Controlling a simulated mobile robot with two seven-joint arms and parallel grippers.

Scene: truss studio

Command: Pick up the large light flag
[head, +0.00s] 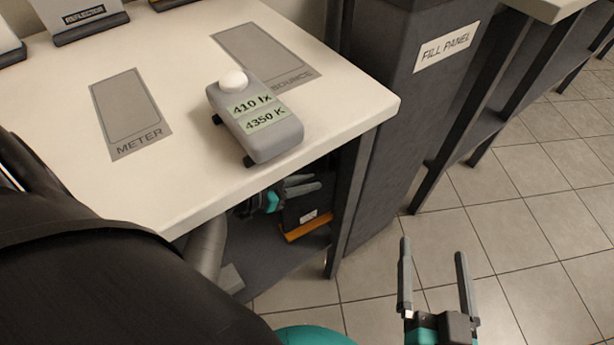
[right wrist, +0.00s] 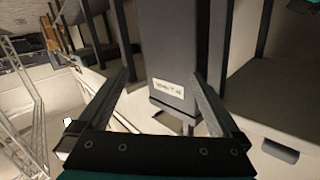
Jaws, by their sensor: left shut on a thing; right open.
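A dark flat panel (head: 303,206) with a small white label and an orange edge stands on the shelf under the white table. It looks like the light flag, but its label is too small to read. My left gripper (head: 302,185) reaches in under the tabletop. Its fingers are shut at the panel's upper part, and the exact grip is hard to make out. My right gripper (head: 433,258) is open and empty above the tiled floor, right of the table. Its spread fingers also show in the right wrist view (right wrist: 162,88).
A grey light meter (head: 268,137) reading 410 lx and 4350 K sits on the white table (head: 190,60), between marked METER and SOURCE areas. A dark column labelled FILL PANEL (head: 400,110) stands right of it. Tiled floor (head: 540,200) is open at right.

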